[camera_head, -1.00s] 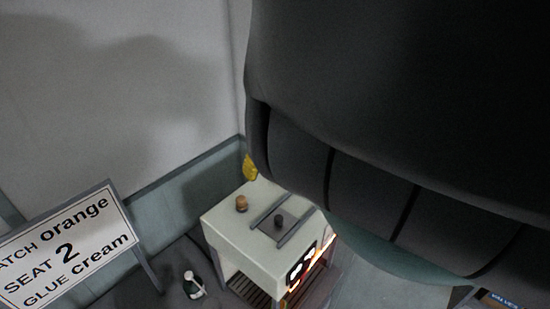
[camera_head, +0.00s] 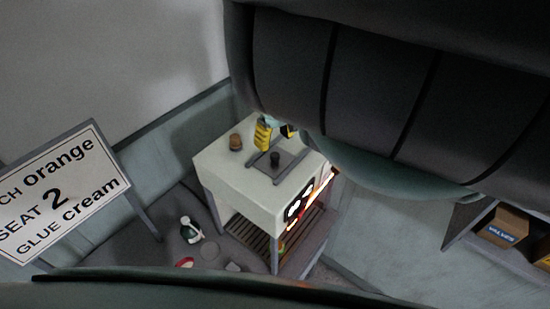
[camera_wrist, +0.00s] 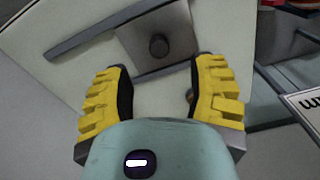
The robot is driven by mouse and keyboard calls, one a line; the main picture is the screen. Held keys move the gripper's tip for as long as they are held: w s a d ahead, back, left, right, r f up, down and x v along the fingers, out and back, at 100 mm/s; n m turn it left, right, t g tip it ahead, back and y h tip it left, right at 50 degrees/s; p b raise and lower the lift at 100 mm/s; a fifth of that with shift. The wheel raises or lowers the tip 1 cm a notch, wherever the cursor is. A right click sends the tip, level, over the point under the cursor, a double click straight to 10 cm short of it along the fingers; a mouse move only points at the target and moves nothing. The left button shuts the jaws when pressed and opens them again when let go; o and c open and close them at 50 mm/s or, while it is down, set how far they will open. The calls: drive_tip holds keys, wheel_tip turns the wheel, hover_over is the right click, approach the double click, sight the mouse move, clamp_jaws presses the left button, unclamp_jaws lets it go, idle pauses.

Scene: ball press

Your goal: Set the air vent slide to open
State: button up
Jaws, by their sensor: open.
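The air vent slide (camera_head: 287,160) is a grey plate with a dark round knob (camera_head: 275,158). It sits between two grey rails on top of a white box (camera_head: 225,165). In the wrist view the plate (camera_wrist: 137,40) and knob (camera_wrist: 158,45) lie just ahead of the fingertips. My gripper (camera_wrist: 160,68) is open, its yellow fingers spread apart with nothing between them. In the head view my gripper (camera_head: 275,138) is at the back edge of the box top, behind the knob and apart from it. My arm hides part of the box's right side.
A brown cork-like knob (camera_head: 235,141) stands on the box top, left of the slide. Glowing openings (camera_head: 297,207) are on the box front. A lettered sign (camera_head: 60,195) stands at left. A green-and-white bottle (camera_head: 190,230) is on the floor. Cardboard boxes (camera_head: 505,228) sit on a shelf at right.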

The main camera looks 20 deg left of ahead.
sight(275, 154)
wheel_tip(275, 154, down, 4)
drive_tip(key=shift+s+f, duration=0.1)
drive_tip(key=shift+a+f+p, duration=0.2)
drive_tip(key=shift+f+p, duration=0.15)
drive_tip(key=shift+f, duration=0.2)
drive_tip(key=shift+d+f, duration=0.2)
drive_tip(key=shift+f, duration=0.55)
clamp_jaws()
